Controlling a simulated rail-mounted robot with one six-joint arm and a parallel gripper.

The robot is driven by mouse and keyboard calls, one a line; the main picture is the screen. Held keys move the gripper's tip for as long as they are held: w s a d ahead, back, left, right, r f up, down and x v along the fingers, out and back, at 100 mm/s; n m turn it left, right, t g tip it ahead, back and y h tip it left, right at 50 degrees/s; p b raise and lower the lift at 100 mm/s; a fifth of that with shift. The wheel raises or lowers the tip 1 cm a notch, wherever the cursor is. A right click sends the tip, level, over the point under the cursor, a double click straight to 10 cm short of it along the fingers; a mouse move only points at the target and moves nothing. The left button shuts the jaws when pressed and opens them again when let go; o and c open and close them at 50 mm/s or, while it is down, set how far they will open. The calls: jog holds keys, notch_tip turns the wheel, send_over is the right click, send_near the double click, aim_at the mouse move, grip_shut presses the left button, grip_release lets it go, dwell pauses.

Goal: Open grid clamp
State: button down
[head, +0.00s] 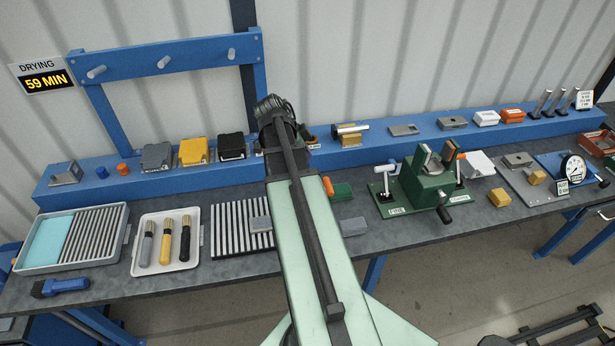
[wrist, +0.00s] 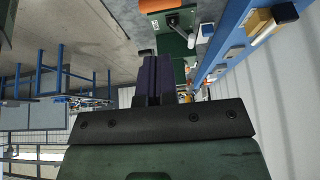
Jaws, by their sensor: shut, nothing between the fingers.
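The green clamp fixture (head: 424,185) stands on the right half of the bench in the head view. It has two upright jaws with reddish-brown pads and a round grey piece between them. A white T-handle (head: 386,178) on the left plate is labelled FINE; another handle (head: 460,172) stands on the right, and a black-knobbed crank (head: 444,212) faces front. In the wrist view, part of the green base (wrist: 178,20) with the FINE label and white handle (wrist: 190,38) shows beyond the fingers. My gripper (wrist: 158,62) is shut and empty, apart from the handle. My arm hides it in the head view.
A green-and-orange block (head: 337,190) lies between my arm and the fixture. A slatted grid plate (head: 228,228) and a tray of brushes (head: 140,264) lie left. A dial gauge (head: 573,167) stands right. A blue shelf (head: 375,140) with small parts runs behind.

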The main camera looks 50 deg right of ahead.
aim_at(327, 185)
jog(key=b+x, duration=0.5)
jog(key=x, duration=0.1)
jog(key=b+x, duration=0.6)
jog(key=shift+f, duration=0.5)
jog(key=shift+s+d+f+b, duration=0.2)
jog(key=shift+f+b, duration=0.2)
jog(key=shift+b, duration=0.2)
jog(key=shift+r, duration=0.1)
